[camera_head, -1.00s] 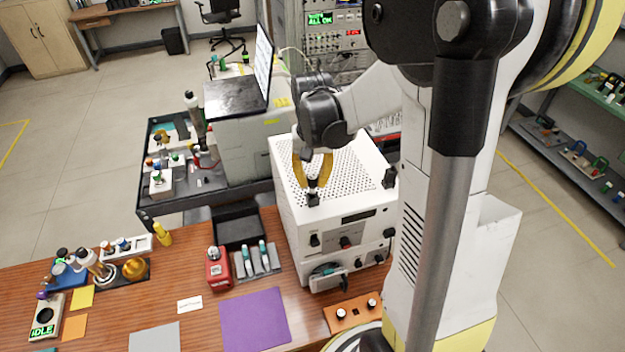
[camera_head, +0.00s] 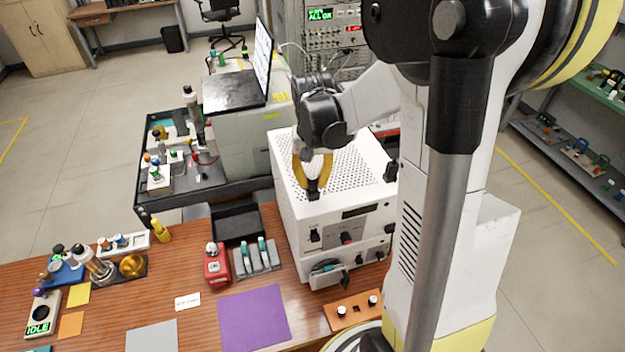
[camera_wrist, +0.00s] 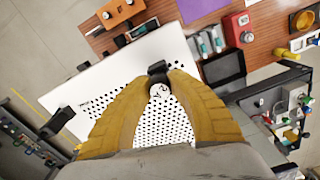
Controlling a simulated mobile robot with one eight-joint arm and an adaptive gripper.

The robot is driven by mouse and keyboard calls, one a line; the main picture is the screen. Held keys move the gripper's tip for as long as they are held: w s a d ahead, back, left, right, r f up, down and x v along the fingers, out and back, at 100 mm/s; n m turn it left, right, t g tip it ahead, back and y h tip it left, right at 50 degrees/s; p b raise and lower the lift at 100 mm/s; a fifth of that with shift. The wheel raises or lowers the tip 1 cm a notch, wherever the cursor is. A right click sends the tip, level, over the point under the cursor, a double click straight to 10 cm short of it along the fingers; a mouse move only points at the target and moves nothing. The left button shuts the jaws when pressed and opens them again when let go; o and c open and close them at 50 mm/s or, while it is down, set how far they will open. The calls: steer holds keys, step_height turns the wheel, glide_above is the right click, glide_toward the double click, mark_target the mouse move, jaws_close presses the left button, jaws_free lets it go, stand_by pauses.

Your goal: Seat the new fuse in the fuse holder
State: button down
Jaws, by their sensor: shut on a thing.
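My gripper (camera_head: 313,181) has its yellow fingers shut on a small dark piece with a pale, marked round end (camera_wrist: 160,90). It is over the front top edge of the white perforated instrument (camera_head: 350,165). I cannot tell whether the held piece is the new fuse or part of a holder, or whether it touches the instrument. The fingers hide its sides. Dark fittings (camera_head: 315,236) sit on the instrument's front. A grey tray (camera_head: 257,271) on the bench holds teal-and-white slim pieces (camera_head: 262,246), perhaps fuses. The fuse holder is not clearly identifiable.
A red device (camera_head: 217,265), a black bin (camera_head: 238,224), a purple mat (camera_head: 255,318) and an orange block with two posts (camera_head: 352,312) stand on the wooden bench. A laptop (camera_head: 235,93) is behind. The purple mat is bare.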

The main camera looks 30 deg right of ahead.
mark_target(313, 176)
steer(key=shift+f+b, duration=0.65)
steer(key=shift+f, duration=0.15)
steer(key=c, duration=1.2)
jaws_free()
steer(key=shift+r, duration=0.1)
steer(key=shift+r, duration=0.1)
step_height(313, 176, up, 12)
steer(key=shift+f, duration=0.1)
steer(key=s+a+f+n+t+b, duration=0.2)
steer(key=s+a+f+b, duration=0.1)
steer(key=f+b, duration=0.4)
steer(key=s+a+f+n+t+b, duration=0.2)
steer(key=s+a+f+b, duration=0.2)
steer(key=a+f+b, duration=0.2)
steer(key=s+a+f+n+t+b, duration=0.2)
steer(key=s+a+f+t+b, duration=0.1)
steer(key=f+b, duration=0.6)
steer(key=shift+s+a+f+b, duration=0.15)
steer(key=shift+s+a+b, duration=0.25)
steer(key=shift+a, duration=0.35)
